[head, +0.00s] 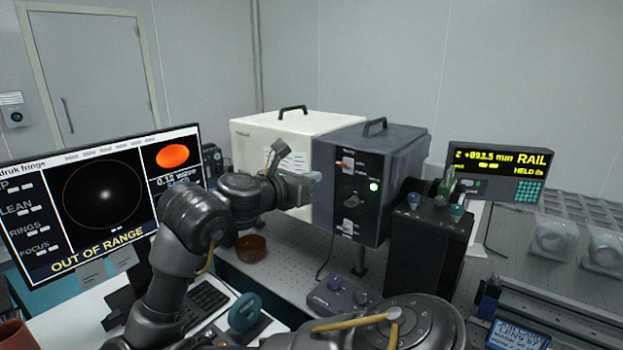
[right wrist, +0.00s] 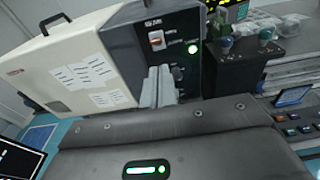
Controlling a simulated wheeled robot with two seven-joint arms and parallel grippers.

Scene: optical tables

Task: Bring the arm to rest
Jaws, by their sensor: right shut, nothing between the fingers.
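My right gripper (head: 310,178) is in front of the dark grey instrument box (head: 395,158) and the cream box (head: 270,136) beside it. In the right wrist view its two pale fingers (right wrist: 159,86) are together, with nothing held. The fingers overlap the dark box's front in that view; I cannot tell how far they are from it. My right arm is raised and bent over the bench. My left gripper is in neither view.
A monitor (head: 100,195) reading "OUT OF RANGE" stands at left, with a keyboard (head: 208,300) below it. A brown dish (head: 251,248) and a purple knob box (head: 338,298) sit on the perforated table. A rail display (head: 500,172) and a blue-edged rail (head: 560,312) are at right.

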